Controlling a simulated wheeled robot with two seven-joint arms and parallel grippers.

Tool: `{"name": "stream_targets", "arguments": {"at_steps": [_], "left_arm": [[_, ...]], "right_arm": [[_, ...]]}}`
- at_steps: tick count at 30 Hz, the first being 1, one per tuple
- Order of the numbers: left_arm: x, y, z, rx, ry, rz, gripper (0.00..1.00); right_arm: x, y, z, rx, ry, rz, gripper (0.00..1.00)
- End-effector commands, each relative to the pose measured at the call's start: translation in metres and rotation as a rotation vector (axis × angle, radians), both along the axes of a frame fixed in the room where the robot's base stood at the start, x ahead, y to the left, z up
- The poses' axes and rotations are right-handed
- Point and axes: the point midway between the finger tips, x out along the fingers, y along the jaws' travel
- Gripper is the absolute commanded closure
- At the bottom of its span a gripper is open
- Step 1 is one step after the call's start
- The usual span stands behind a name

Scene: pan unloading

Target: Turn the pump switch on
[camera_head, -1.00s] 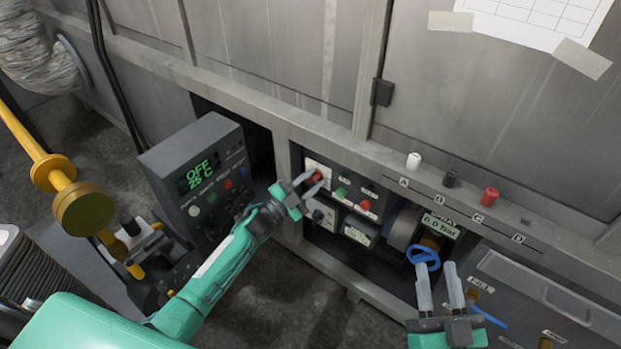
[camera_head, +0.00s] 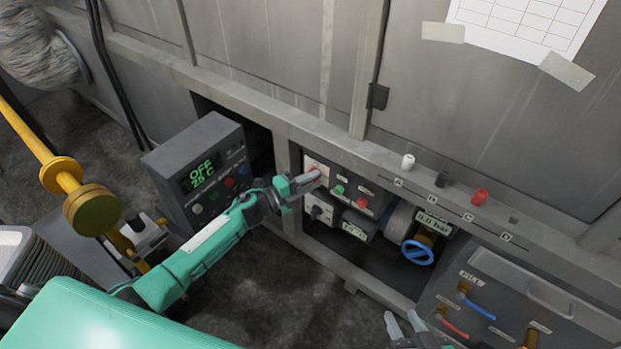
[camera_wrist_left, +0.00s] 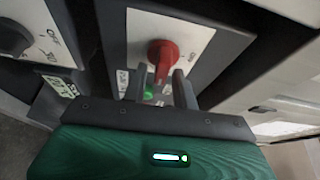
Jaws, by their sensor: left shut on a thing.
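A red rotary switch (camera_wrist_left: 162,52) on a white plate shows in the left wrist view, its handle between my left fingers. My left gripper (camera_head: 308,181) is shut on the switch handle; the gripper also shows in the left wrist view (camera_wrist_left: 159,88). The handle points down toward a green button (camera_wrist_left: 148,94); the plate's lettering is too small to read surely. My right gripper (camera_head: 402,323) is open and empty at the bottom edge of the head view, below the blue valve wheel (camera_head: 417,252).
A dark control box (camera_head: 212,172) with a green display reading OFF stands left of my left gripper. A black knob (camera_wrist_left: 14,40) is beside the switch panel. A pressure display (camera_head: 433,223) sits above the wheel.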

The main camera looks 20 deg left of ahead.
Motion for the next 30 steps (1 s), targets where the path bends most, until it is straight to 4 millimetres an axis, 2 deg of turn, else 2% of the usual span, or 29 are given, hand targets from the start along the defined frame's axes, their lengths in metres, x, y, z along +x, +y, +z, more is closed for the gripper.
{"name": "stream_targets", "arguments": {"at_steps": [20, 21, 22, 30], "left_arm": [[0.0002, 0.0008, -0.0014, 0.060, -0.020, 0.002, 0.95], [0.0002, 0.0008, -0.0014, 0.060, -0.020, 0.002, 0.68], [0.0002, 0.0008, -0.0014, 0.060, -0.021, 0.002, 0.65], [-0.0006, 0.0010, -0.0009, 0.059, -0.020, 0.001, 0.65]], "right_arm": [[-0.0008, -0.0072, -0.0011, -0.030, 0.045, -0.004, 0.64], [-0.0009, -0.0073, -0.0010, -0.030, 0.045, -0.004, 0.64], [-0.0009, -0.0074, -0.0010, -0.030, 0.045, -0.004, 0.64], [-0.0008, -0.0073, -0.0006, -0.029, 0.044, -0.004, 0.64]]}}
